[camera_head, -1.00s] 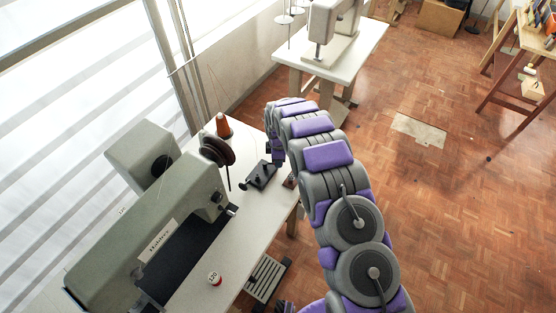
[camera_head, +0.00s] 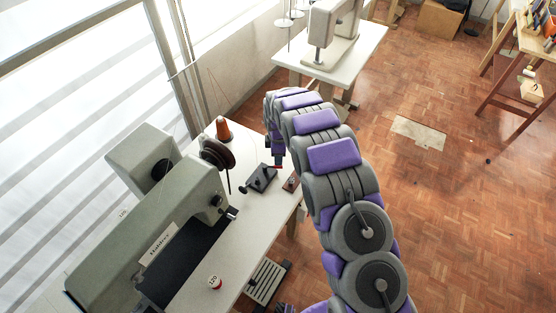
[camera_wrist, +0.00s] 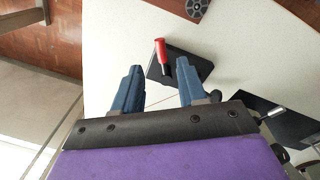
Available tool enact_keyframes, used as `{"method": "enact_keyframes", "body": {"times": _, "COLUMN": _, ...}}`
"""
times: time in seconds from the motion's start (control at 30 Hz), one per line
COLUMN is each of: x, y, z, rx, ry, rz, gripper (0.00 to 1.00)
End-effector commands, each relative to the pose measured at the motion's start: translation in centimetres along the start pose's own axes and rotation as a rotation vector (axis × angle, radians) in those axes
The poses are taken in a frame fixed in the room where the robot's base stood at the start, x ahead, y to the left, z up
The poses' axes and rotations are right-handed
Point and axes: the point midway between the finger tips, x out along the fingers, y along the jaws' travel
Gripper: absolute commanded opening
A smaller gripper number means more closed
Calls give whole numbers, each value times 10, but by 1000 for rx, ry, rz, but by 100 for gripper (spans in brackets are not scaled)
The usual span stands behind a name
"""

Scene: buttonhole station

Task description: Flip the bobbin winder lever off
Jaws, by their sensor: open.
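A small lever with a red handle (camera_wrist: 161,51) stands on a black base (camera_wrist: 196,68) on the white table in the wrist view. My gripper (camera_wrist: 158,72) is open, with its two blue fingers apart. In that picture the red handle shows just beyond the gap between the fingertips; nothing is held, and I cannot tell the height between them. In the head view my gripper (camera_head: 277,158) points down over the table beside a black device (camera_head: 261,179). A bit of red shows at its tip there, and the lever is otherwise not clear.
A grey-green sewing machine (camera_head: 150,235) stands on the left of the white table (camera_head: 240,225). A small brown plate (camera_head: 291,182) lies near the table's right edge. A dark disc (camera_wrist: 196,9) shows in the wrist view.

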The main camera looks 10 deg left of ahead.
Motion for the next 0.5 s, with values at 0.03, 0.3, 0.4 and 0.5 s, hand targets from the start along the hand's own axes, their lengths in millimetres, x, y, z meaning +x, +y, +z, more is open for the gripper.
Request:
{"method": "enact_keyframes", "body": {"times": 0.03, "x": -14, "y": 1, "z": 0, "rx": 0, "ry": 0, "rz": 3, "gripper": 41}}
{"method": "enact_keyframes", "body": {"times": 0.3, "x": -75, "y": 2, "z": 0, "rx": -1, "ry": 0, "rz": 4, "gripper": 41}}
{"method": "enact_keyframes", "body": {"times": 0.4, "x": -93, "y": 2, "z": 0, "rx": -1, "ry": 0, "rz": 4, "gripper": 41}}
{"method": "enact_keyframes", "body": {"times": 0.5, "x": -107, "y": 3, "z": -1, "rx": -1, "ry": 1, "rz": 5, "gripper": 41}}
